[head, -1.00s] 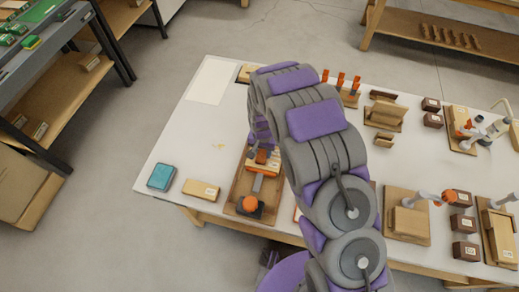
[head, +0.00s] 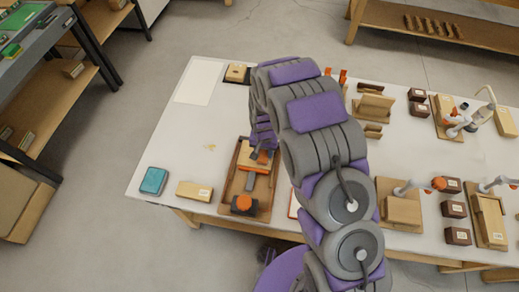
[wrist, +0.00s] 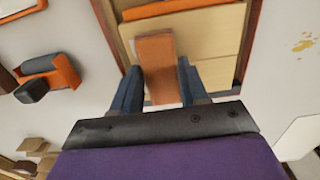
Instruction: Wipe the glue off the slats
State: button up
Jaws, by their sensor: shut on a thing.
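My gripper (wrist: 158,88) is shut on an orange-brown block (wrist: 157,60), which sits between its two dark fingers. The block is over pale wooden slats (wrist: 218,72) in a brown-edged wooden tray (wrist: 252,38); I cannot tell whether it touches them. In the head view the tray (head: 226,193) lies near the bench's front edge, with my gripper (head: 262,152) over its far part. An orange knob (head: 244,202) is at the tray's near end. I make out no glue on the visible slats; the block and my arm hide part of them.
Yellowish spots (head: 210,147) mark the white bench top (head: 165,150), left of the tray. A teal box (head: 154,181) and a labelled wooden block (head: 194,190) lie to the left. Wooden fixtures and dark boxes (head: 455,209) crowd the right side.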

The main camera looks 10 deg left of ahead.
aim_at(243, 152)
jog(key=shift+d, duration=0.3)
jog(key=shift+w+d, duration=0.15)
jog(key=shift+d, duration=0.7)
jog(key=shift+a, duration=0.1)
jog(key=shift+s+a+p, duration=0.15)
jog(key=shift+a+p, duration=0.05)
jog(key=shift+a, duration=1.35)
jog(key=shift+s+a+p, duration=0.1)
jog(key=shift+a+p, duration=0.05)
jog(key=shift+a, duration=1.4)
jog(key=shift+a, duration=0.1)
jog(key=shift+a, duration=1)
jog(key=shift+a, duration=0.1)
jog(key=shift+s+a, duration=0.1)
jog(key=shift+a, duration=0.8)
